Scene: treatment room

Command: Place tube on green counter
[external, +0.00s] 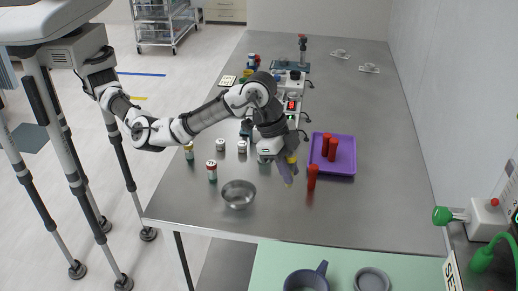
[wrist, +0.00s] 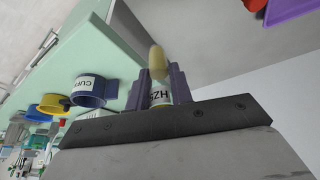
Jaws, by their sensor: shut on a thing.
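My gripper (external: 287,172) is above the steel table, left of the purple tray. In the wrist view my gripper (wrist: 158,88) is shut on a tube (wrist: 159,92) with a white lettered label and a dull yellow end. The purple fingers hide the tube's sides, and its full length cannot be told in the external view. The green counter (external: 262,262) is at the bottom of the external view, beyond the steel table's front edge. The green counter (wrist: 72,62) also shows at the left in the wrist view.
A purple tray (external: 346,165) holds red tubes (external: 329,147); another red tube (external: 312,177) stands beside it. A metal bowl (external: 239,194) and small bottles (external: 212,171) stand left. A blue-grey mug (external: 306,280) and grey round dish (external: 371,280) occupy the counter. Bare counter shows left of the mug.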

